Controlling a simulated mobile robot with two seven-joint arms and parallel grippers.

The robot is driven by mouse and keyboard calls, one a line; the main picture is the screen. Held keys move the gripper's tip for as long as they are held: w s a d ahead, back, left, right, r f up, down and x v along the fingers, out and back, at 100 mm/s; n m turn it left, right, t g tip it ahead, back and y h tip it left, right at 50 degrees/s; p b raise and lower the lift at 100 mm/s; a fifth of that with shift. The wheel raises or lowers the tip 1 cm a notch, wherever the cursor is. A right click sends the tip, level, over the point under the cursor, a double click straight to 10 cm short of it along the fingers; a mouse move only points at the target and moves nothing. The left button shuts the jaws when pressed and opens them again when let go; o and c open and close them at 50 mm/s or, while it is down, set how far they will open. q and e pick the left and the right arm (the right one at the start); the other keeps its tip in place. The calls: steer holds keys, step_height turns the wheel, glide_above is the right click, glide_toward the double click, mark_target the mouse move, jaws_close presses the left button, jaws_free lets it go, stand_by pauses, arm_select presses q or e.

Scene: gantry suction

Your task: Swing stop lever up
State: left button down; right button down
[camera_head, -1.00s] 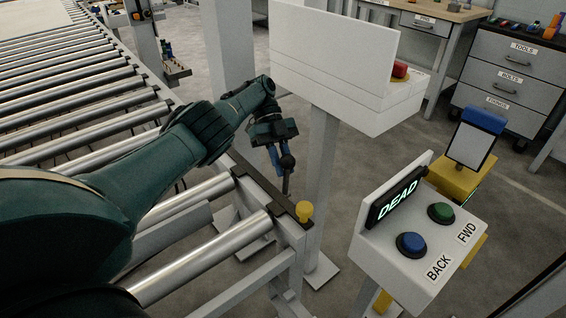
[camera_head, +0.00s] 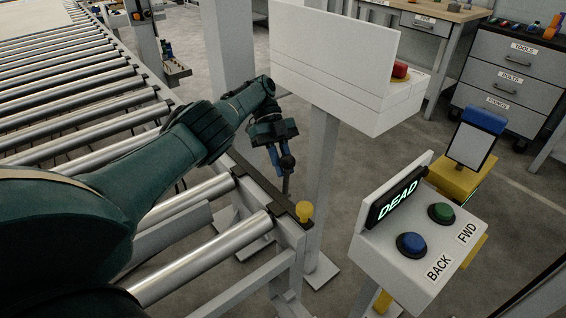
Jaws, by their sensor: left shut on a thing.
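My left gripper (camera_head: 284,160) reaches over the conveyor's end rail, its blue fingers pointing down. It is shut on the dark round knob of the stop lever (camera_head: 287,163). The lever's thin grey rod (camera_head: 286,183) hangs below the knob beside the rail and stands close to upright; its lower end is hard to make out. A yellow knob (camera_head: 304,210) sits at the rail's near corner, apart from the gripper. My right gripper is not in view.
The roller conveyor (camera_head: 200,192) fills the left. A white box on a post, with a red button (camera_head: 400,69), stands just right of the gripper. Drawers (camera_head: 510,70) stand behind.

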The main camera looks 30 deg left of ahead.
arm_select(q)
steer(key=shift+s+a+f, duration=0.25)
steer(key=shift+a+f, duration=0.1)
steer(key=shift+f, duration=0.1)
steer(key=c, duration=1.5)
jaws_free()
steer(key=shift+f, duration=0.1)
steer(key=shift+c, duration=0.2)
steer(key=shift+o, duration=0.7)
steer(key=shift+w, duration=0.1)
steer(key=shift+d+r, duration=0.1)
steer(key=shift+r, duration=0.1)
steer(key=shift+r, duration=0.1)
